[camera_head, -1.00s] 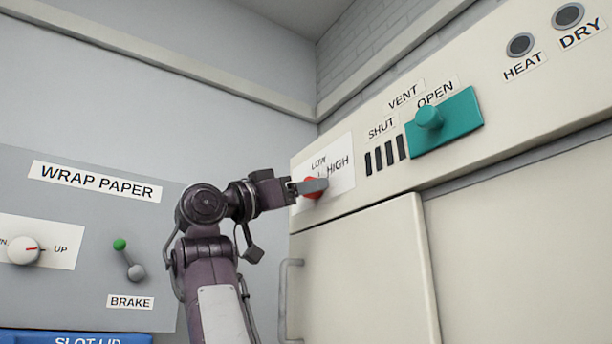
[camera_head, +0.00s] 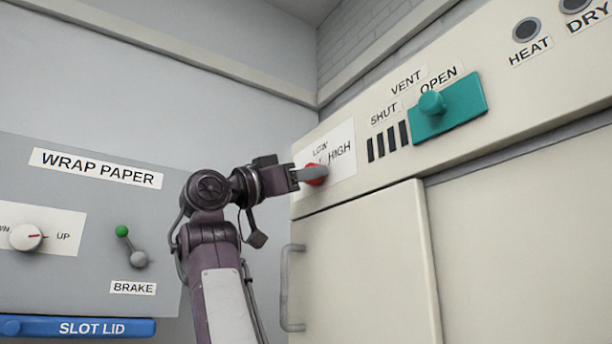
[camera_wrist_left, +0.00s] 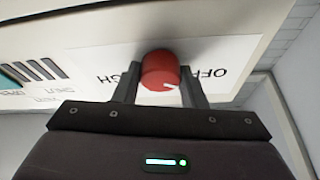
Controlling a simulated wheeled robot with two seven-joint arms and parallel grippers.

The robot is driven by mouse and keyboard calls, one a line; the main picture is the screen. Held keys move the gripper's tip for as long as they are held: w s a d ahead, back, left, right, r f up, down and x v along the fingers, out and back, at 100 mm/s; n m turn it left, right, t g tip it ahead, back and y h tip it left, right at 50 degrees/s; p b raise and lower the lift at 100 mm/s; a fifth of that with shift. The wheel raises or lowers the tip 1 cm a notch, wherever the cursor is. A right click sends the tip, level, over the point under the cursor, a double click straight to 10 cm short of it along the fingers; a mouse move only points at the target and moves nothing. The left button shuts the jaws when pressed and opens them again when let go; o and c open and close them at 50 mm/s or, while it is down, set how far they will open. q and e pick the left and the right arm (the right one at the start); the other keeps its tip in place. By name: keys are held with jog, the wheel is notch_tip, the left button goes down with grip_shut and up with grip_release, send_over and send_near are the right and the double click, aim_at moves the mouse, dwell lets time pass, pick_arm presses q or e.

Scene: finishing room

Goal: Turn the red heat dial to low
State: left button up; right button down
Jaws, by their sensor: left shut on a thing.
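The red heat dial (camera_head: 317,180) sits on a white label plate on the cream cabinet, with LOW above it and HIGH to its right. My left gripper (camera_head: 310,174) is at the dial, its fingers partly covering it. In the left wrist view the red dial (camera_wrist_left: 160,68) is between the two fingers of my left gripper (camera_wrist_left: 161,76), shut on it. There the plate appears upside down, with OFF at right and part of HIGH at left. A white mark on the dial points to the lower right of that picture. LOW is hidden there. My right gripper is out of view.
A teal vent slider (camera_head: 432,103) and black vent slots (camera_head: 388,141) are right of the dial. Below is a cabinet door with a grey handle (camera_head: 288,288). A grey WRAP PAPER panel (camera_head: 60,280) with knob and brake lever stands at left.

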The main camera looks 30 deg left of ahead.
pick_arm(q)
jog(key=m+g+h+p, duration=0.1)
jog(key=m+g, duration=0.1)
jog(key=m, duration=0.3)
jog(key=m+g+h+p, duration=0.1)
jog(key=m+g+p, duration=0.1)
jog(key=m, duration=0.3)
jog(key=m+g+h+p, duration=0.2)
jog(key=m, duration=0.3)
jog(key=shift+w+a+r, duration=0.1)
jog(key=shift+a, duration=0.05)
jog(key=o, duration=1)
